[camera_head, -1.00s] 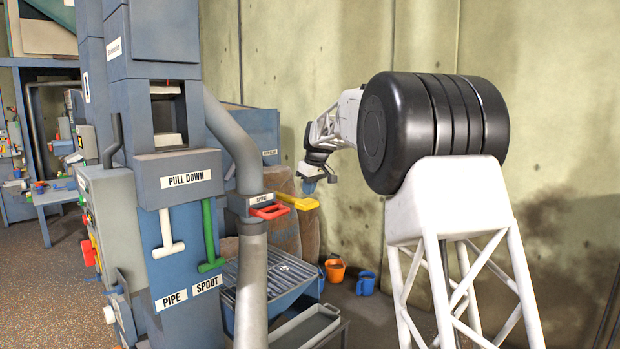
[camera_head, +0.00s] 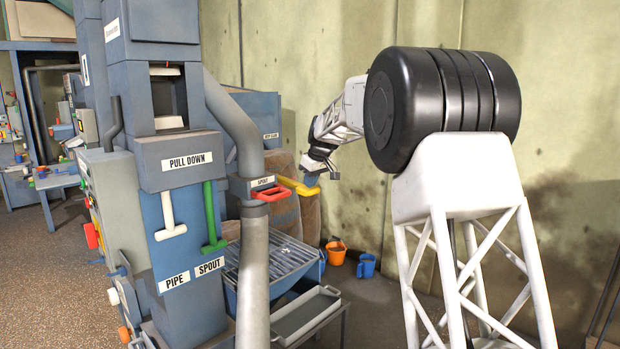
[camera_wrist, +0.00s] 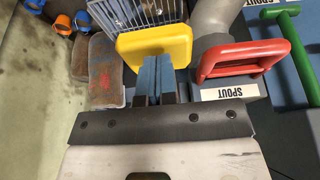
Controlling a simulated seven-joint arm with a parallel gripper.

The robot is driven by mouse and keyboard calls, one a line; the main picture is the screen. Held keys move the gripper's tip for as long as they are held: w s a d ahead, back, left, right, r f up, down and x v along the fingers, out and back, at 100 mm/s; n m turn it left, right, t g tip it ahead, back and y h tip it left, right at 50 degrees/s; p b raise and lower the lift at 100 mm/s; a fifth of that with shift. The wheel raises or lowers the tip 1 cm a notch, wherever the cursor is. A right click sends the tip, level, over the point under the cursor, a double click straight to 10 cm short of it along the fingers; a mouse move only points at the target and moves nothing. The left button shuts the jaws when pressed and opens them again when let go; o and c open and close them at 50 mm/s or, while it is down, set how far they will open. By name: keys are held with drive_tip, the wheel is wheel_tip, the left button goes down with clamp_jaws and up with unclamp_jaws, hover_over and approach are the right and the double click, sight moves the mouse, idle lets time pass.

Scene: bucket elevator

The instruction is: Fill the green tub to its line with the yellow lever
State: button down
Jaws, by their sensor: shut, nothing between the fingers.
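The yellow lever (camera_head: 299,187) sticks out beside the red spout handle, near the bent grey pipe. My gripper (camera_head: 311,179) is beside the lever's outer end in the head view. In the wrist view my gripper (camera_wrist: 158,62) has its blue-padded fingers together and empty, with the tips close to the lever's near edge. I cannot tell whether they touch it. I cannot make out a green tub in either current view.
The red handle (camera_wrist: 245,60) is close to the right of my fingers, above a SPOUT label. A green lever (camera_head: 212,218) and a white lever (camera_head: 168,217) hang on the blue housing. Orange (camera_head: 336,253) and blue (camera_head: 367,265) tubs stand on the floor near a grey tray (camera_head: 306,316).

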wheel_tip(320, 180, down, 3)
drive_tip(key=shift+s+f+t+y, duration=0.1)
drive_tip(key=shift+f+t+y, duration=0.1)
drive_tip(key=shift+t+y, duration=0.4)
wheel_tip(320, 180, down, 3)
drive_tip(key=shift+t+y, duration=0.4)
drive_tip(key=shift+a+f, duration=0.1)
drive_tip(key=shift+f, duration=0.45)
drive_tip(key=shift+f, duration=0.55)
drive_tip(key=shift+r, duration=0.1)
drive_tip(key=r, duration=0.3)
drive_tip(key=s+d+r, duration=0.1)
drive_tip(key=r, duration=0.1)
drive_tip(key=shift+d, duration=0.1)
approach(314, 190)
drive_tip(key=shift+s+d+f, duration=0.1)
drive_tip(key=shift+s+f, duration=0.1)
